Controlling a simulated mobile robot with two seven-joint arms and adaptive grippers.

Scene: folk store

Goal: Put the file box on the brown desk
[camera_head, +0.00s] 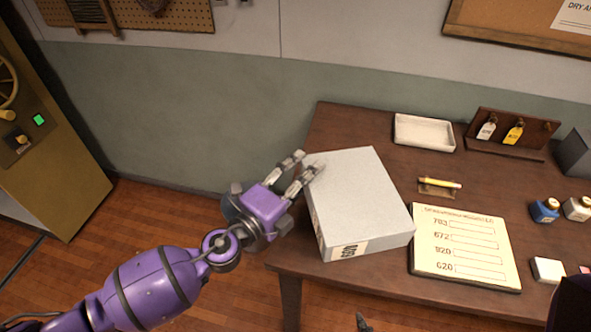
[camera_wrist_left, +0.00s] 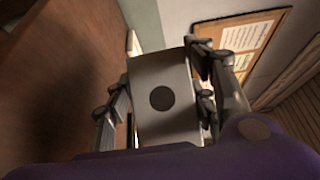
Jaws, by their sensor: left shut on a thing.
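The file box (camera_head: 358,203) is a light grey box with a paper label on its front end. It is over the left part of the brown desk (camera_head: 390,276); I cannot tell whether its underside touches the top. My left gripper (camera_head: 297,174) is shut on the box's far left part. In the left wrist view the fingers (camera_wrist_left: 160,100) lie on both sides of the box's grey end (camera_wrist_left: 165,122), which has a dark round hole. A small grey tip at the head view's bottom edge may belong to my right gripper; the rest is out of frame.
To the right of the box, an order board (camera_head: 464,246) with numbers lies on the desk. Behind are a white tray (camera_head: 424,132), a yellow pen (camera_head: 440,183) and a tag rack (camera_head: 510,137). Small bottles (camera_head: 545,210) stand at the right. A brown cabinet (camera_head: 45,150) stands left.

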